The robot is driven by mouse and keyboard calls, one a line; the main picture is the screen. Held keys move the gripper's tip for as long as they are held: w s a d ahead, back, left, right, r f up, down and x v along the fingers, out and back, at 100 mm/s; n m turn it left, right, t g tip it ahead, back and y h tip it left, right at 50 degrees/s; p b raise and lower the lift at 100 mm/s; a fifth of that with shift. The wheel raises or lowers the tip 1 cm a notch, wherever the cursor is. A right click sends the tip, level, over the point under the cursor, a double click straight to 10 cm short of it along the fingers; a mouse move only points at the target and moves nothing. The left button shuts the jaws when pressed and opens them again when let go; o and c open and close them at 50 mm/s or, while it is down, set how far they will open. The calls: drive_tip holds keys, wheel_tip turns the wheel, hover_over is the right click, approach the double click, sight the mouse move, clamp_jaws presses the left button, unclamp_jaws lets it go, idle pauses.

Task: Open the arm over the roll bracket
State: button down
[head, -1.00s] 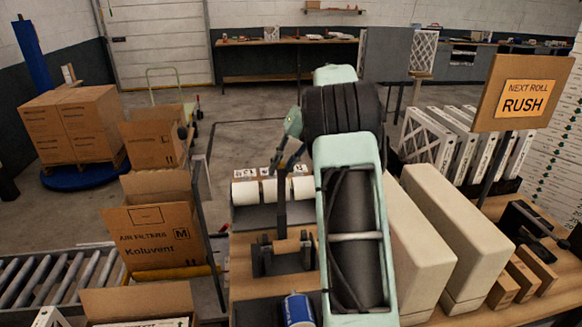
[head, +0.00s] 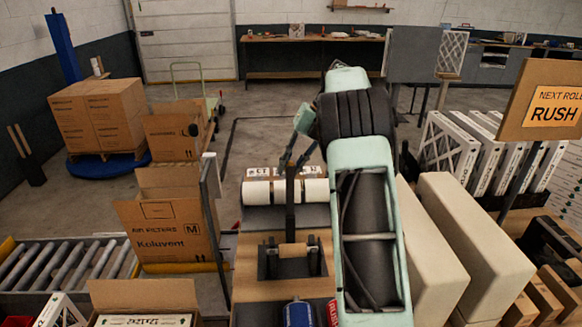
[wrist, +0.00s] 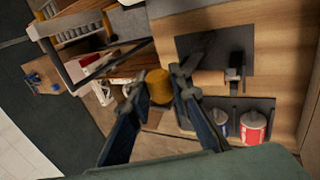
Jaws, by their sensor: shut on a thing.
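The roll bracket (head: 268,262) stands on the wooden bench in the head view, with a tan core (head: 293,250) across it. Its dark arm (head: 290,205) stands about upright above the bracket. My gripper (head: 291,162) is at the top of this arm. In the wrist view my gripper (wrist: 159,88) has its two blue fingers on either side of a yellow knob (wrist: 160,84) and is shut on it. The knob looks to be the arm's end; the join is hard to see. The bracket's dark plate (wrist: 235,38) and tan core (wrist: 208,77) show beyond.
White rolls (head: 285,191) lie behind the bracket. A blue can (head: 298,314) and a red can (wrist: 254,126) stand in front of it. Large beige blocks (head: 470,245) stand right of my arm. Open cartons (head: 170,235) and a roller conveyor (head: 60,262) are at left.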

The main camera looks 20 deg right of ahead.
drive_tip(key=c, duration=1.7)
unclamp_jaws()
drive_tip(key=shift+c, duration=0.2)
drive_tip(key=v, duration=1.2)
